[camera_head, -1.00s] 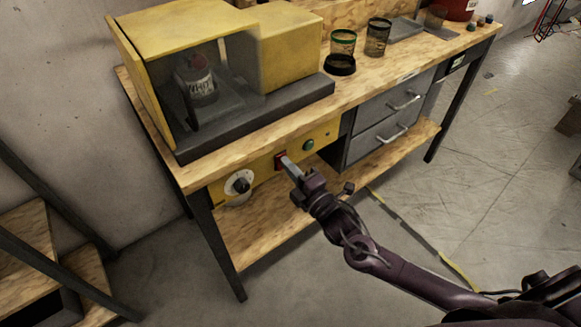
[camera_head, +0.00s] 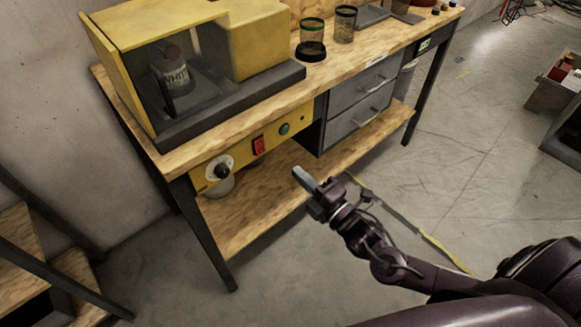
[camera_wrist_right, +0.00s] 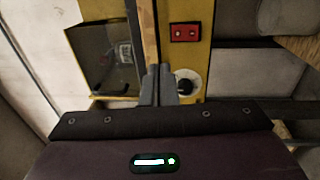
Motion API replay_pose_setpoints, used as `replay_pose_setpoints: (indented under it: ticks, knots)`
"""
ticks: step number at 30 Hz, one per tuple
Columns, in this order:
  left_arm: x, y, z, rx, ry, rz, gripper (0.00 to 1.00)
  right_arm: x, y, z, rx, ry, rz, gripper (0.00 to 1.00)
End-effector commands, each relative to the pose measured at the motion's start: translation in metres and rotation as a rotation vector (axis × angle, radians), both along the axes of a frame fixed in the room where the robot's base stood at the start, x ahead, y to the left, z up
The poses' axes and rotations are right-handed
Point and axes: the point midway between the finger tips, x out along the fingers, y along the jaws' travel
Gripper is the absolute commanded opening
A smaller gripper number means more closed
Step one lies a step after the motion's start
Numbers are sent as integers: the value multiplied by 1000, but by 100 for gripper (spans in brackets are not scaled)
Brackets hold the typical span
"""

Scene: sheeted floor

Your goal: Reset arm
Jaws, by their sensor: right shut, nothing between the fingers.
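My right gripper (camera_head: 306,179) is shut and empty, in front of the workbench and apart from its yellow control panel. In the right wrist view its closed fingers (camera_wrist_right: 159,84) point toward the bench edge. The panel carries a red switch (camera_head: 258,145), a green button (camera_head: 284,129) and a dark knob on a white dial (camera_head: 220,171). The red switch also shows in the right wrist view (camera_wrist_right: 186,32), right of the fingers. My left gripper is not in view.
A yellow machine (camera_head: 165,30) with a clear front holds a labelled bottle (camera_head: 174,76). Two mesh cups, one green-rimmed (camera_head: 312,34), stand on the wooden bench top (camera_head: 290,95). Grey drawers (camera_head: 358,105) sit below. Wooden steps (camera_head: 22,245) are at left. Floor to the right is mostly clear.

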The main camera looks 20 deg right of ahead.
Motion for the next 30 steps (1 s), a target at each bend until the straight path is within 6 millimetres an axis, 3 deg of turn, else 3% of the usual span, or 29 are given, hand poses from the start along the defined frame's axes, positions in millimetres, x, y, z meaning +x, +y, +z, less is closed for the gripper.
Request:
replay_pose_setpoints:
  ticks: [9, 23, 26, 29, 30]
  knots:
    - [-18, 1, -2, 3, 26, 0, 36, -9, -4, 2, 0, -1, -1, 0]
    - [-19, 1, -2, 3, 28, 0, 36, -8, -6, -3, 2, 10, -6, 0]
    - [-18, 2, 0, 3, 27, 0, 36, -3, -18, -26, 23, 73, -39, 0]
    - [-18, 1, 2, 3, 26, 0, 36, 2, -42, -76, 74, 204, -112, 0]
    - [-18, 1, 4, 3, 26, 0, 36, 1, -53, -102, 106, 273, -149, 0]
